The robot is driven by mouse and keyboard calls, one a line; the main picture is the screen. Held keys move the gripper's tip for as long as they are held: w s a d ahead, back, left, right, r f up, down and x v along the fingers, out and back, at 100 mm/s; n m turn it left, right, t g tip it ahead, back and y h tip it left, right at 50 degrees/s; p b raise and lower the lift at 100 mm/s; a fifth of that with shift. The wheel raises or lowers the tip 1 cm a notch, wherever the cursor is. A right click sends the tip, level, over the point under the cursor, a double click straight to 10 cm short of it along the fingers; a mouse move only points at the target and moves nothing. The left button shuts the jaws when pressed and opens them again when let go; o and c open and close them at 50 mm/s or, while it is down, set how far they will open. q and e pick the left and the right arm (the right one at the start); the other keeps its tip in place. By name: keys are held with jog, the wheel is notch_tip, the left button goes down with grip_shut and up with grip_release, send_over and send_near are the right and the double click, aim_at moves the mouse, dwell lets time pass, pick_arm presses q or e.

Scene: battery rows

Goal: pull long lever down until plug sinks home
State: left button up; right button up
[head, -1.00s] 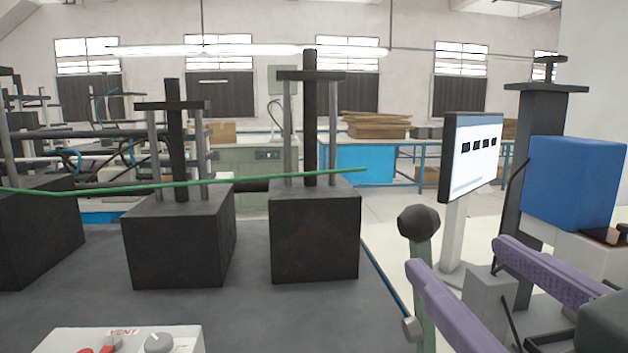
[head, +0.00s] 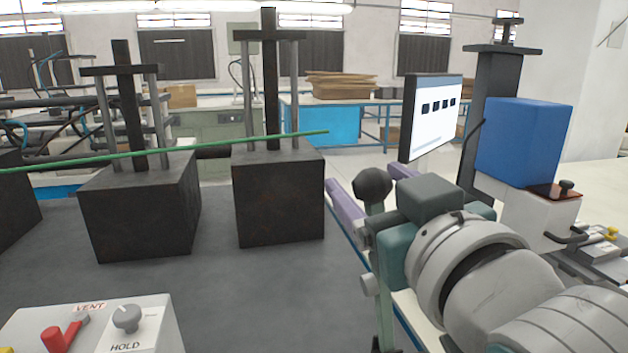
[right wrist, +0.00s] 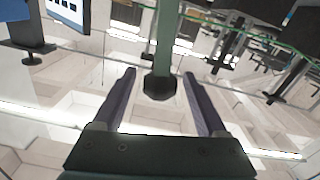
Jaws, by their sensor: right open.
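The long lever has a green stem (head: 382,318) and a dark faceted knob (head: 373,186), standing upright at the table's right edge. My right gripper (head: 363,177) is open, with one purple finger on each side of the knob. In the right wrist view, the knob (right wrist: 159,88) and stem (right wrist: 164,35) lie between the two spread fingers (right wrist: 162,78), with gaps on both sides. I cannot make out a plug in either view. My left gripper is not in view.
Dark blocks with posts (head: 279,198) (head: 140,210) stand on the grey table (head: 240,280), a green line crossing in front. A control box (head: 140,318) marked VENT and HOLD is at front left. A screen (head: 433,118) and blue box (head: 523,140) stand behind my right arm.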

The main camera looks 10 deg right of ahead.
grip_shut()
dwell(0.4)
dwell(0.9)
